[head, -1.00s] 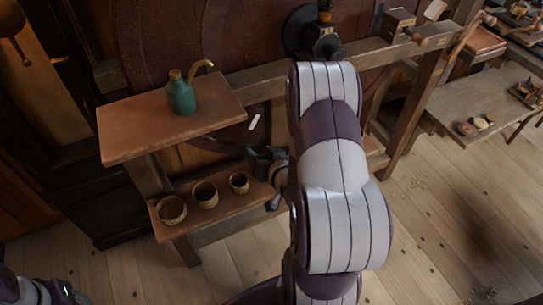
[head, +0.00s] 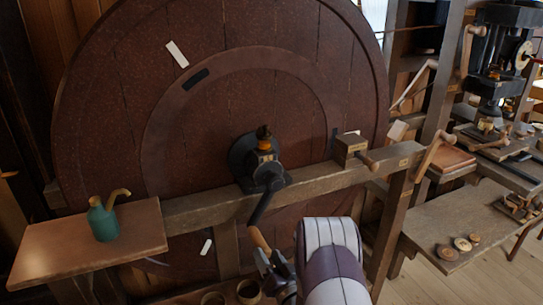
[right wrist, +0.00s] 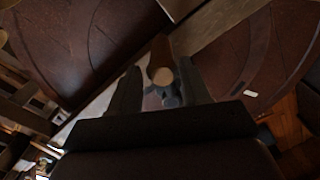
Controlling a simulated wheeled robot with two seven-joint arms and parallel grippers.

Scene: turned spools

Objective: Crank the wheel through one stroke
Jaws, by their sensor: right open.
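The large dark red wheel (head: 230,65) stands upright behind a wooden rail in the head view. At its hub (head: 262,160) a dark crank arm (head: 264,205) points down and slightly left, ending in a wooden handle (head: 258,239). My right gripper (head: 266,260) is at the handle's lower end, partly hidden by my arm. In the right wrist view the handle's round end (right wrist: 162,76) shows between the open fingers of the right gripper (right wrist: 160,85), with gaps on both sides. I cannot tell whether they touch it. My left gripper is not in view.
The wooden rail (head: 330,178) crosses in front of the wheel. A green bottle (head: 103,220) stands on a shelf (head: 60,250) at left. Small cups (head: 248,292) are below the gripper. A wooden block with a peg (head: 350,148) sits on the rail at right.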

